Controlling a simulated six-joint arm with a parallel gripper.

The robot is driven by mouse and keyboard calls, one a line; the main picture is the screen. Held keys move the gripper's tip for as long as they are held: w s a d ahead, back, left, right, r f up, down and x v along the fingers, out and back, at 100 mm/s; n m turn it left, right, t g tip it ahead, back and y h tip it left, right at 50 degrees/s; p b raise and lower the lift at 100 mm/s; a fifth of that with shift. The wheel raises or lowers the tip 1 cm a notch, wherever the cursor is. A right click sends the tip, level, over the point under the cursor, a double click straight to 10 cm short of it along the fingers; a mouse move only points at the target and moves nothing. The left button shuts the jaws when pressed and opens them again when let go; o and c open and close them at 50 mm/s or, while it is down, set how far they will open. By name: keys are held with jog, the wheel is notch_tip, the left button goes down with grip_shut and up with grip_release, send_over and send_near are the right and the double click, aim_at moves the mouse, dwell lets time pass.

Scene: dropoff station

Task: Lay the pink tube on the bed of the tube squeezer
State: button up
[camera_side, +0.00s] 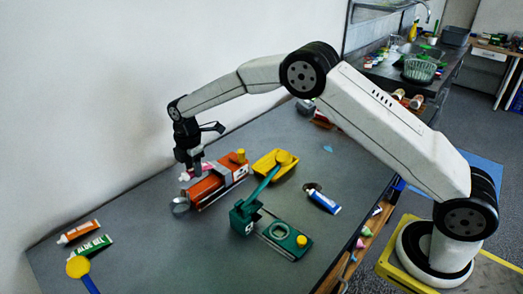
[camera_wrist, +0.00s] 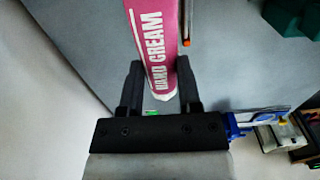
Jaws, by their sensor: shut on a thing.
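The pink tube, lettered HAND CREAM, runs up from between my fingers in the wrist view (camera_wrist: 153,45). In the side view only a small part of the pink tube (camera_side: 184,177) shows below my gripper (camera_side: 195,168). My gripper is shut on the tube; its fingers also show in the wrist view (camera_wrist: 160,75). An orange-red device (camera_side: 218,183) with a yellow knob and a metal ring lies just right of the tube. A green device (camera_side: 270,232) with a lever stands nearer the camera. I cannot tell which device is the tube squeezer, or whether the tube touches anything.
A yellow device (camera_side: 272,163) lies right of the orange-red one. A blue-and-white tube (camera_side: 323,202) lies near the right table edge. An orange-and-white tube (camera_side: 79,232), a green tube (camera_side: 91,247) and a yellow-topped blue tool (camera_side: 79,267) lie at the left. The grey table (camera_side: 150,220) is clear between.

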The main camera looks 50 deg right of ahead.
aim_at(198, 189)
jog(key=shift+f, duration=2.45)
jog(key=o, duration=1)
jog(key=shift+c, duration=0.2)
jog(key=shift+r, duration=3.5)
